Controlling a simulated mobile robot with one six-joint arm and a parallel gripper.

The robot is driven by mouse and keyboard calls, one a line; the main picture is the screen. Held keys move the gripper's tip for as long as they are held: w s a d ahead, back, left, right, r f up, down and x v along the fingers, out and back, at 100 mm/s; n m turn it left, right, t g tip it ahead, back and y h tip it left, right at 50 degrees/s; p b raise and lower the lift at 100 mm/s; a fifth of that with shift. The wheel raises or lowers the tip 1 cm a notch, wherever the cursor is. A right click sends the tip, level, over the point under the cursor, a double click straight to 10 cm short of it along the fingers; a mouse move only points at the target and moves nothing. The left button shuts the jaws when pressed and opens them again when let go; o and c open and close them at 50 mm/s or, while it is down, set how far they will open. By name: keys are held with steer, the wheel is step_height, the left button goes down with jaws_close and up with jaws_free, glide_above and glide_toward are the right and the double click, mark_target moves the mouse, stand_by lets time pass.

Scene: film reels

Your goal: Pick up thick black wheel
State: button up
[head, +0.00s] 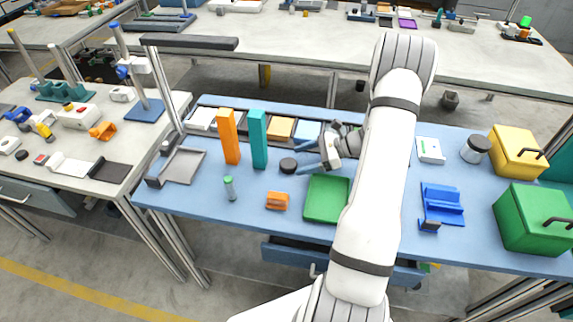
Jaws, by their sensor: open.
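The thick black wheel (288,165) lies on the blue tabletop near its middle, just right of the teal block. It is a short, dark, round piece. My gripper (300,160) is just right of the wheel, with its fingers pointing left toward it. The fingers are open with nothing between them that I can make out. The wheel looks just beyond the fingertips; whether they touch it is too small to tell.
A teal block (258,139) and an orange block (228,137) stand upright left of the wheel. A green tray (326,217), an orange piece (277,201) and a small green-topped cylinder (230,188) are nearer the front. Bare tabletop lies between these pieces.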

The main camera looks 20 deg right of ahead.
mark_target(290, 163)
steer(key=x, duration=0.3)
steer(key=shift+w+a+f, duration=0.1)
steer(key=shift+w+f, duration=0.05)
steer(key=c, duration=1)
